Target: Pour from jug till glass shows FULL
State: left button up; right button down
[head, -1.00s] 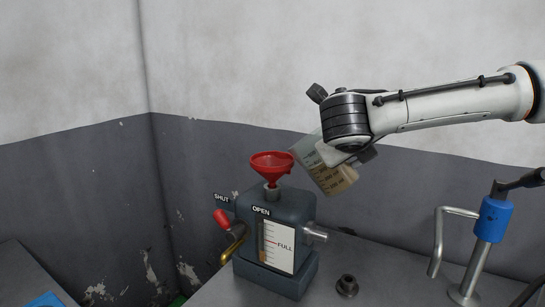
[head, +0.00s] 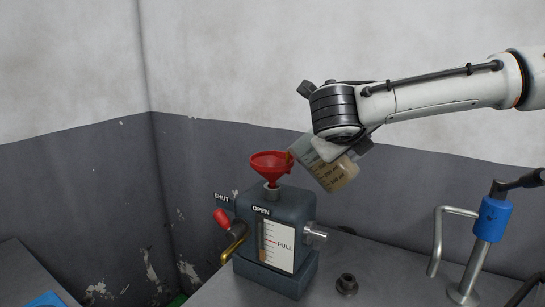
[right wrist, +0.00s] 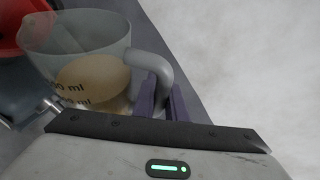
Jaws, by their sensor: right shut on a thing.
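A clear graduated jug (head: 330,172) with amber fluid in it is tilted to the left, its spout at the right rim of a red funnel (head: 270,163). My right gripper (right wrist: 165,105) is shut on the jug's handle; the jug (right wrist: 85,60) also shows in the right wrist view. The funnel stands upright in the top of a dark grey reservoir block (head: 280,222). The sight glass (head: 277,245) on its front has a scale and a red FULL line; amber fluid shows low in it, and its exact level is hard to read. My left gripper is out of view.
A red-handled brass valve lever (head: 231,236) is on the block's left side, by the SHUT and OPEN labels. A dark nut-like fitting (head: 347,284) lies on the grey bench. A blue-collared post with a bent pipe (head: 492,225) stands at the right.

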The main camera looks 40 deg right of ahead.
jog(key=shift+w+a+r+n+h, duration=0.1)
jog(key=shift+w+r+n+h, duration=0.15)
jog(key=shift+r, duration=0.35)
jog(key=shift+w+a+r+n+h, duration=0.15)
jog(key=shift+r+n, duration=0.2)
jog(key=shift+r, duration=0.2)
dwell(2.4)
jog(key=s+d+f+m+t+y+b, duration=0.1)
jog(key=s+f+m+t+b, duration=0.1)
jog(key=f+b, duration=0.3)
jog(key=s+d+f+m+t+y+b, duration=0.1)
jog(key=s+f+m+t+b, duration=0.1)
jog(key=f, duration=0.4)
jog(key=shift+s+d+m+y+b, duration=0.35)
jog(key=shift+s+m+b, duration=0.2)
jog(key=shift+m+b, duration=0.85)
